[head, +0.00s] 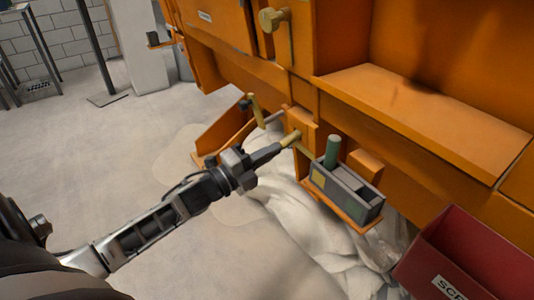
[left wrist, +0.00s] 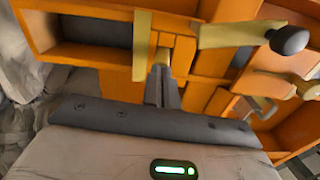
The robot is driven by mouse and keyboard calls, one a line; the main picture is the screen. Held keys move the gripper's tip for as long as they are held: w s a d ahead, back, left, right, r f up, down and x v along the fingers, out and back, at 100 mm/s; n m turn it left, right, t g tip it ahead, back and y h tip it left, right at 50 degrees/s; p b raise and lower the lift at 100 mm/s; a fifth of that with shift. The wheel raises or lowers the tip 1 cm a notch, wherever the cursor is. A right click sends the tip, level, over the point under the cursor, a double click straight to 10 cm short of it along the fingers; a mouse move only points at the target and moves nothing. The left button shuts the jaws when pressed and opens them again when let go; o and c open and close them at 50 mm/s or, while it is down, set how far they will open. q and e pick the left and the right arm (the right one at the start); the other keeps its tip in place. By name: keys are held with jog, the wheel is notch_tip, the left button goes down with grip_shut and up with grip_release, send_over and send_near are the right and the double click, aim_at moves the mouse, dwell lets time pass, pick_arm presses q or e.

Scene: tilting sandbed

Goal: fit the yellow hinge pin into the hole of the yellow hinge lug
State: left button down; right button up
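My left gripper (head: 281,146) reaches in from the left in the head view, its fingers closed on the yellow hinge pin (head: 291,138). In the left wrist view the gripper's fingers (left wrist: 162,82) point away from the camera, with the pin's short yellow end (left wrist: 163,56) between their tips. A yellow upright strip (left wrist: 141,45), which looks like the hinge lug, stands just left of the pin. The hole is not visible, and I cannot tell whether the pin touches the lug. My right gripper is not in view.
A grey rack (head: 345,190) with a green pin (head: 332,151) stands on an orange shelf right of the gripper. A yellow lever (head: 256,110) with a dark knob is left. A dark red bin (head: 470,262) stands lower right.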

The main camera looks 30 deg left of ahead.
pick_arm(q)
jog(key=v, duration=0.3)
jog(key=shift+p, duration=0.4)
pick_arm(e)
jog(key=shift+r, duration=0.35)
pick_arm(q)
jog(key=p+v, duration=0.1)
jog(key=v, duration=1.5)
jog(key=shift+d, duration=0.15)
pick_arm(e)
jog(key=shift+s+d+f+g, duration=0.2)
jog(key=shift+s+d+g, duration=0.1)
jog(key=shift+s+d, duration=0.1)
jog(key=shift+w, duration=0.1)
